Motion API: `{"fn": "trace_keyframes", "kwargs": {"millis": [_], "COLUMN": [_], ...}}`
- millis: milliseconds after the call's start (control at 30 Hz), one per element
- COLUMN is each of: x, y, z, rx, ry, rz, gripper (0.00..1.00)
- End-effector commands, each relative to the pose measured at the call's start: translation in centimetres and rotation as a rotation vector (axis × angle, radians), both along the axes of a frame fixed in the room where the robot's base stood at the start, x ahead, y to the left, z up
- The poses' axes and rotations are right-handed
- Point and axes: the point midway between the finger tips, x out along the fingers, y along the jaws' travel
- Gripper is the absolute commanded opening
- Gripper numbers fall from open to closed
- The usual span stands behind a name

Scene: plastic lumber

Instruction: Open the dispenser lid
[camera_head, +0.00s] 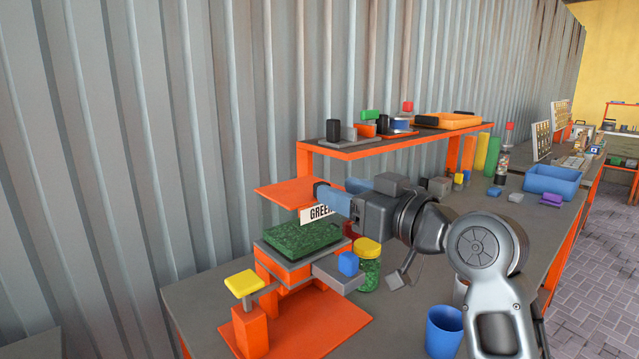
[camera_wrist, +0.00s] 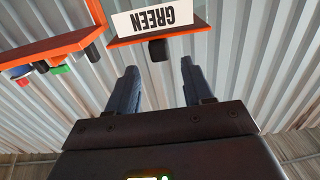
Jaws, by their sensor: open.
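The dispenser has an orange stand (camera_head: 310,325) on the table and a tray of green granules (camera_head: 302,235), which shows from above. An orange panel (camera_head: 283,193) with a white "GREEN" sign (camera_head: 320,211) is above the granules, with a gap between. I take it for the lid. In the wrist view the sign (camera_wrist: 153,19) appears upside down on the orange panel (camera_wrist: 190,33), and a dark block (camera_wrist: 158,50) juts from its edge. My gripper (camera_head: 321,192) is open at the panel's right side. In the wrist view its blue fingers (camera_wrist: 158,72) are apart and empty, with the block beyond, between their tips.
A yellow button-like block (camera_head: 244,283) and a blue cube (camera_head: 348,263) flank the dispenser. A jar with a yellow lid (camera_head: 367,262) stands beside it, and a blue cup (camera_head: 444,331) stands at the front. An orange shelf (camera_head: 400,138) with small objects runs behind.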

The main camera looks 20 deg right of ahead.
Motion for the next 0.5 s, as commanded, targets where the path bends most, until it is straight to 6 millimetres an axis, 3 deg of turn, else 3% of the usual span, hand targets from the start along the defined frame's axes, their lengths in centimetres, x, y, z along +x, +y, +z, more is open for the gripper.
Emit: {"fn": "trace_keyframes", "kwargs": {"millis": [300,500], "x": [4.4,5.3], "y": [1.5,1.9], "z": [0.1,0.0], "rx": [0.001,0.001], "ry": [0.001,0.001], "rz": [0.003,0.001], "gripper": [0.51,0.51]}}
